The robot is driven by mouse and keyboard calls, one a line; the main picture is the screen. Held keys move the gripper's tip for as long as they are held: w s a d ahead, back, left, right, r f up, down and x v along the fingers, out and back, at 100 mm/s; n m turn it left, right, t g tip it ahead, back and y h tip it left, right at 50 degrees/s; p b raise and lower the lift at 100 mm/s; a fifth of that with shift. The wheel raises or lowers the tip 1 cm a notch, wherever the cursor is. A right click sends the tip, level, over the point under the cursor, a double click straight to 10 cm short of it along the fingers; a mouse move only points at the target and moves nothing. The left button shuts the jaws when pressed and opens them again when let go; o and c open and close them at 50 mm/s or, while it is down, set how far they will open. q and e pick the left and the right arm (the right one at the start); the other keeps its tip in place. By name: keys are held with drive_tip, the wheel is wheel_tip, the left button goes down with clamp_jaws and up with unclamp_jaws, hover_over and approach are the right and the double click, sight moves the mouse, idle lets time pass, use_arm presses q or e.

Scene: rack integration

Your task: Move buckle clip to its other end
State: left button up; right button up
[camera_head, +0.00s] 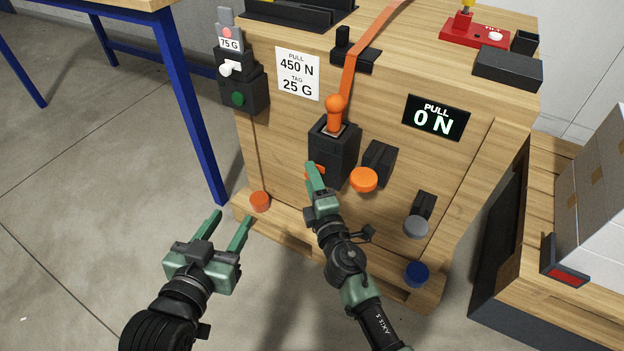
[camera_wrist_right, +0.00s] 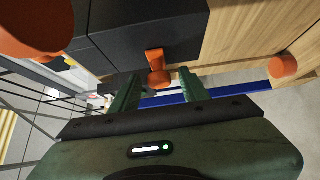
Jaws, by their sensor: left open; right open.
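A small orange clip (camera_head: 315,170) sticks out low on the left side of the black buckle housing (camera_head: 335,150), mostly behind my right gripper in the head view. In the right wrist view the orange clip (camera_wrist_right: 158,68) lies against the black housing (camera_wrist_right: 140,40). My right gripper (camera_head: 314,178) is open, with its fingertips (camera_wrist_right: 160,82) on either side of the clip's lower end. I cannot tell whether they touch it. My left gripper (camera_head: 231,220) is open and empty, away from the panel.
An orange knob (camera_head: 363,180) stands right of the housing, with a grey knob (camera_head: 416,226) and blue knob (camera_head: 417,273) lower. An orange disc (camera_head: 260,201) is lower left. The display (camera_head: 436,118) reads 0 N. A switch box (camera_head: 240,85) hangs left. Floor on the left is clear.

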clamp_jaws()
idle(1.4)
